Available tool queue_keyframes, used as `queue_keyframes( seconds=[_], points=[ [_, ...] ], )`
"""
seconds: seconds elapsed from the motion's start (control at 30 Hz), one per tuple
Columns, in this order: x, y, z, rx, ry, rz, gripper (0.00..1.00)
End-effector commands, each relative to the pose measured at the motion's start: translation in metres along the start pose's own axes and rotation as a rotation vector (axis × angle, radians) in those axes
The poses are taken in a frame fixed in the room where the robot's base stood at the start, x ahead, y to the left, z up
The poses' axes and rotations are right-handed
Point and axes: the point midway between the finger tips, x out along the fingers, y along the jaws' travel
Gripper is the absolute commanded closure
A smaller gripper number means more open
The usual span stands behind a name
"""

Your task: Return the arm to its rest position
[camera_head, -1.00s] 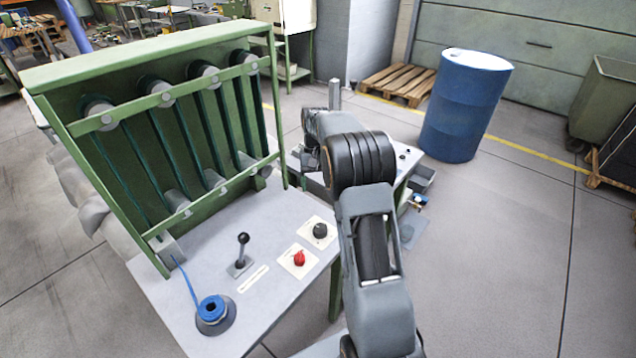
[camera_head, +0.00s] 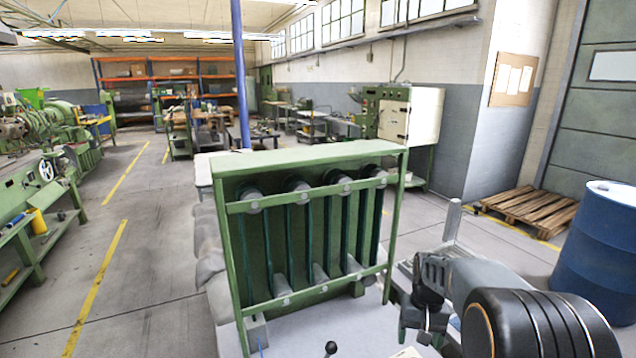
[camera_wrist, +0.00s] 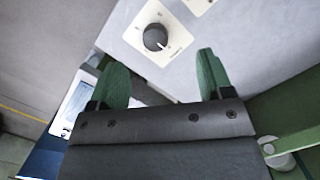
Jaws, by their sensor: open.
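My arm (camera_head: 545,320) shows at the lower right of the head view, bent beside the green extruder frame (camera_head: 310,160). My gripper (camera_wrist: 164,78) shows in the wrist view with its two green fingers spread wide and nothing between them. Beyond the fingertips, a black rotary knob (camera_wrist: 155,37) sits on a white plate on the grey panel (camera_wrist: 255,45). The fingers appear apart from the knob. In the head view the fingertips cannot be made out clearly.
A black lever knob (camera_head: 331,347) shows at the bottom edge. A white cabinet (camera_head: 410,120) stands behind the extruder. Open floor (camera_head: 145,240) lies to the left.

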Motion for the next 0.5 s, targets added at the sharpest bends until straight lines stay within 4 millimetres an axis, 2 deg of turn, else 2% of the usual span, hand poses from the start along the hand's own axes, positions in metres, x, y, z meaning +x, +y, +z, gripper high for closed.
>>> queue_keyframes(
  seconds=[0.03,0.2,0.4,0.5],
  points=[
    [-0.01,-0.006,0.021,-0.024,0.045,0.003,0.27],
    [-0.025,-0.021,0.084,-0.102,0.193,0.01,0.27],
    [-0.034,-0.031,0.14,-0.173,0.327,0.007,0.27],
    [-0.038,-0.034,0.157,-0.197,0.37,0.003,0.27]
  ],
)
